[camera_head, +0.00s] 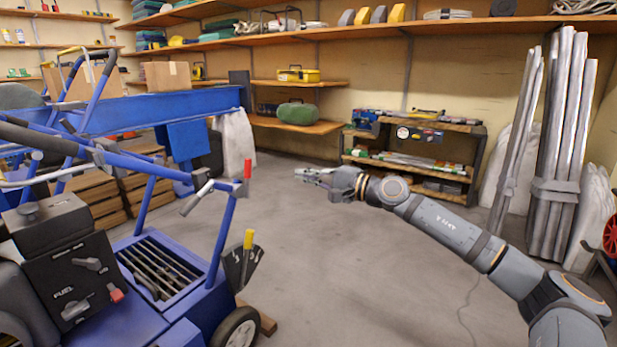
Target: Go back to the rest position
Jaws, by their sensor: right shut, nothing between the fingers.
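My right arm comes in from the lower right and reaches toward the middle of the view. Its gripper (312,175) is shut and empty, held in the air above the grey floor. It is apart from everything around it. A blue aerator machine (190,300) stands at the left, with blue handle bars, a black fuel control box (70,270), a red-tipped lever (247,170) and a yellow-tipped lever (248,240). The gripper is to the right of these levers with a clear gap. My left gripper does not show.
A low shelf rack (415,160) with tools stands against the back wall. Wrapped grey bundles (565,140) lean at the right. Wooden crates (105,205) sit behind the machine. The concrete floor (350,270) between machine and arm is clear apart from a thin cable.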

